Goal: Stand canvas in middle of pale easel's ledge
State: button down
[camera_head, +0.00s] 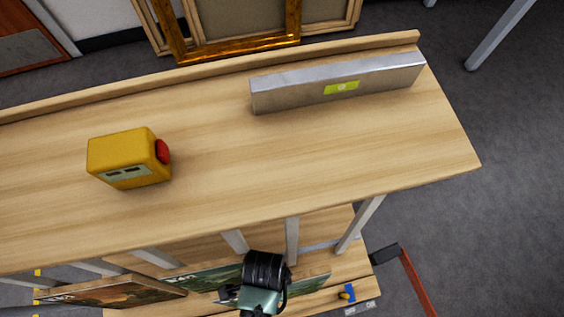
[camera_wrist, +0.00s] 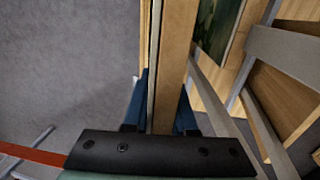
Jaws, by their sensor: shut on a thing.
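My gripper (camera_wrist: 162,105) is shut on a flat, wood-edged canvas (camera_wrist: 173,60), seen edge-on between its blue fingers in the wrist view. In the head view my gripper's black and teal wrist is at the bottom middle, in front of the painted panels below the bench; its fingertips are hidden there. One dark green painted panel (camera_head: 205,276) lies to its left, and another painted panel (camera_head: 110,292) is farther left. I cannot tell which painted surface in the head view belongs to the held canvas. The pale easel cannot be made out in either view.
A wooden bench (camera_head: 300,150) fills the head view, bearing a yellow box (camera_head: 125,160) and a grey metal bar (camera_head: 300,93). Grey slats (camera_head: 292,240) stand below its front edge. Gilt and pale frames (camera_head: 235,47) lean behind it.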

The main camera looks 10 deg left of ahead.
jog(key=s+r+p, duration=0.3)
jog(key=r+p, duration=0.2)
jog(key=p, duration=0.2)
jog(key=shift+d+r, duration=0.2)
jog(key=shift+d, duration=0.25)
jog(key=shift+s, duration=0.1)
dwell(0.4)
jog(key=s+d+p, duration=0.2)
jog(key=s+d, duration=0.1)
jog(key=s, duration=0.5)
jog(key=s+d+p, duration=0.3)
jog(key=s, duration=0.5)
jog(key=shift+s+p, duration=0.3)
jog(key=shift+s, duration=0.05)
dwell(0.6)
dwell(0.6)
